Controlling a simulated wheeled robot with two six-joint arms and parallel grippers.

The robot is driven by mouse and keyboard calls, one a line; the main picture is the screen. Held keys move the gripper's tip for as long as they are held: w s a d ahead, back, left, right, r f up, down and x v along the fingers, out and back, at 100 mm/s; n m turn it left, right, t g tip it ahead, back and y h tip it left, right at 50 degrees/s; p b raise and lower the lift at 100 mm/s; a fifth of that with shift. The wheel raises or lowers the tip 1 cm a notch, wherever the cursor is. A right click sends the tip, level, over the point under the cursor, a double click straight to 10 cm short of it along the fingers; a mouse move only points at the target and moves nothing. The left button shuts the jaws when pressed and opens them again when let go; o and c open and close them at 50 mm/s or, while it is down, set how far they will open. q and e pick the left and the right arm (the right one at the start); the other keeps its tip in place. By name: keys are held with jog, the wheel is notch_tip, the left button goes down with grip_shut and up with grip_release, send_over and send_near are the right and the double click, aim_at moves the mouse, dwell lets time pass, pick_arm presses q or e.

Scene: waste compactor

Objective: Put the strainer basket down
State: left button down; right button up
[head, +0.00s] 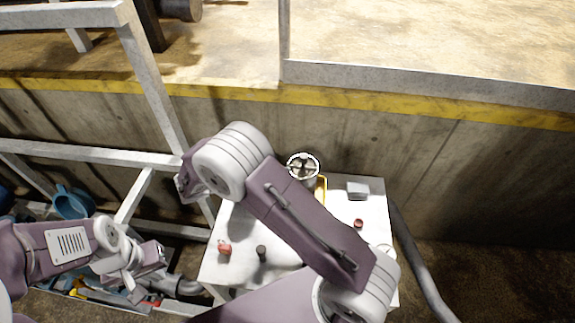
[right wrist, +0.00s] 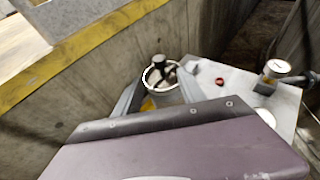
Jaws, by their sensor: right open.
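A round metal vessel with a pale rim (head: 303,163) stands at the back of the white table, with dark parts showing across its mouth. I take it for the strainer basket or its housing; I cannot tell which. It also shows in the right wrist view (right wrist: 160,76), with a black knob at its top. My right gripper (right wrist: 159,84) is open, its two grey fingers appearing either side of that vessel in the picture; contact cannot be told. In the head view my right arm hides its fingers. My left gripper (head: 143,278) is low at the left, away from the table.
The white table (head: 378,212) also holds a grey box (head: 358,190), a red cap (head: 358,223), a red item (head: 224,248) and a small black item (head: 262,251). A yellow piece (head: 321,190) is beside the vessel. Grey railings (head: 150,75) stand left; a concrete wall (head: 430,150) is behind.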

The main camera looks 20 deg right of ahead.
jog(key=s+f+m+g+y, duration=0.1)
jog(key=s+f+m+y, duration=0.1)
jog(key=s+m+y, duration=0.75)
jog(key=s+f+m+g+y, duration=0.15)
jog(key=s+m+y, duration=0.25)
jog(key=s+m, duration=0.55)
jog(key=w+f+b, duration=0.1)
jog(key=w+f+m+b, duration=0.1)
jog(key=f+b, duration=0.1)
jog(key=w+f+m+b, duration=0.1)
jog(key=shift+a+f+t, duration=0.25)
jog(key=shift+a+t, duration=0.1)
jog(key=shift+a, duration=0.05)
